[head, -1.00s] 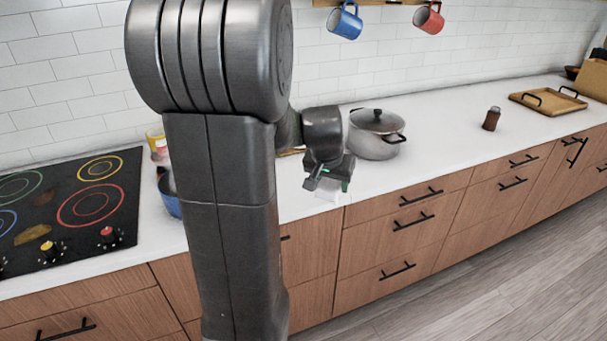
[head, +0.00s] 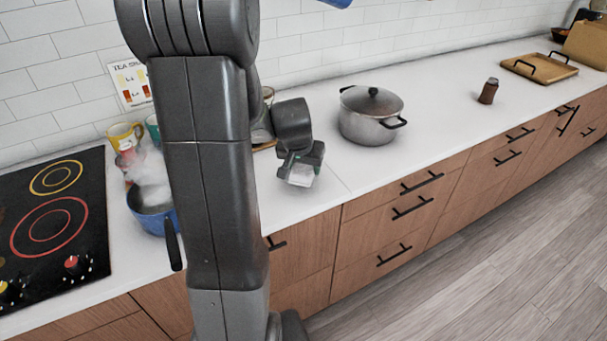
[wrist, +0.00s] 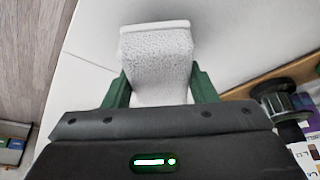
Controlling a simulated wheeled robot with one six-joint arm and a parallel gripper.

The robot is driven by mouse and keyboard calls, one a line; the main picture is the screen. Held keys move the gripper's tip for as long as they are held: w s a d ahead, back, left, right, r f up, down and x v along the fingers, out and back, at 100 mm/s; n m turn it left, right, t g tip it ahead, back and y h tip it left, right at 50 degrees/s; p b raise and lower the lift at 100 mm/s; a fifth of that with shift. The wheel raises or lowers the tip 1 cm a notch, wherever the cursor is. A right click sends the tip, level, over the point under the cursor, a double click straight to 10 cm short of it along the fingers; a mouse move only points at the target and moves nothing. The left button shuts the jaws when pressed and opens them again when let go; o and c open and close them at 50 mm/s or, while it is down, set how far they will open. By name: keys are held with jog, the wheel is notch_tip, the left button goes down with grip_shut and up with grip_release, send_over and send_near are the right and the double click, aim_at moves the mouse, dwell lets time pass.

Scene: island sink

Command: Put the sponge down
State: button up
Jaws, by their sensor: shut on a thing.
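The sponge (wrist: 158,62) is a pale, grainy block between the two green fingers of my gripper (wrist: 158,92) in the wrist view. My gripper is shut on it. In the head view, my gripper (head: 301,169) is over the white countertop (head: 335,182), near its front edge, and the white sponge (head: 302,177) shows at its fingertips. I cannot tell whether the sponge touches the counter.
A grey lidded pot (head: 370,118) stands on the counter right of my gripper. A blue saucepan (head: 153,208) with steam is left of my arm, beside the black cooktop (head: 60,215). A brown shaker (head: 488,91) and tray (head: 540,67) are farther right. Counter between pot and shaker is clear.

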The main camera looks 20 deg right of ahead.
jog(key=shift+f, duration=1.7)
jog(key=shift+f, duration=0.1)
jog(key=shift+f+b, duration=0.1)
jog(key=shift+b, duration=0.2)
jog(key=o, duration=0.9)
jog(key=shift+r+p, duration=0.3)
jog(key=shift+r, duration=0.3)
jog(key=v, duration=1.1)
jog(key=shift+s+a, duration=0.1)
jog(key=shift+s, duration=0.05)
